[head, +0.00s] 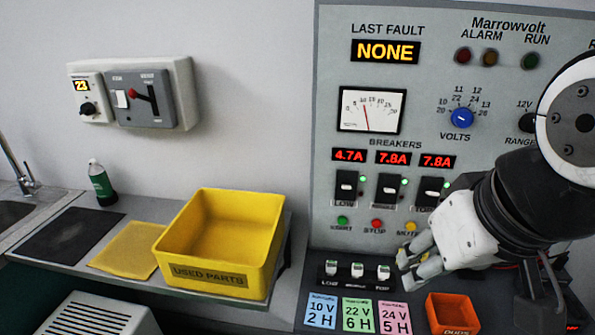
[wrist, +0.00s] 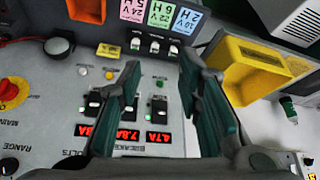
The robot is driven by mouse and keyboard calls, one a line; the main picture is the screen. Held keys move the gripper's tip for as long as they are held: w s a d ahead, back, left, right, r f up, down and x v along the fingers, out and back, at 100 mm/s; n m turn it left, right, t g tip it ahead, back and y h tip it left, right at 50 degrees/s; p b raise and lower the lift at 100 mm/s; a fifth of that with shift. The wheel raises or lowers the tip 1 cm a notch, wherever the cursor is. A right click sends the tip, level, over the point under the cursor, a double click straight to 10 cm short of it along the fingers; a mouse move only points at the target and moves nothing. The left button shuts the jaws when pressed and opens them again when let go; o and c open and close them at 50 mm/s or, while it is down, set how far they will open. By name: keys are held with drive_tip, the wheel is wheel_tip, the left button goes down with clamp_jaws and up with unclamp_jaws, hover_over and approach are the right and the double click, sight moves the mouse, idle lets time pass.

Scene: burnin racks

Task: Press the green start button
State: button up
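The green start button (head: 342,222) is on the lower left of the grey panel (head: 325,150), below the leftmost breaker switch, in the head view. It also shows between my fingers in the wrist view (wrist: 160,83). The red stop button (head: 377,224) and yellow mute button (head: 411,228) sit to its right. My gripper (head: 408,260) is in front of the panel, lower and to the right of the start button in the head view. In the wrist view its two fingers (wrist: 160,62) are apart with nothing between them. I cannot tell its distance from the panel.
Three breaker switches (head: 389,188) sit above the buttons. Small white switches (head: 358,270), coloured cards (head: 357,316) and an orange bin (head: 452,314) are on the ledge below. A yellow used-parts bin (head: 222,275) stands on the left counter. The panel front left of my gripper is clear.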

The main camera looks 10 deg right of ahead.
clamp_jaws()
idle(1.0)
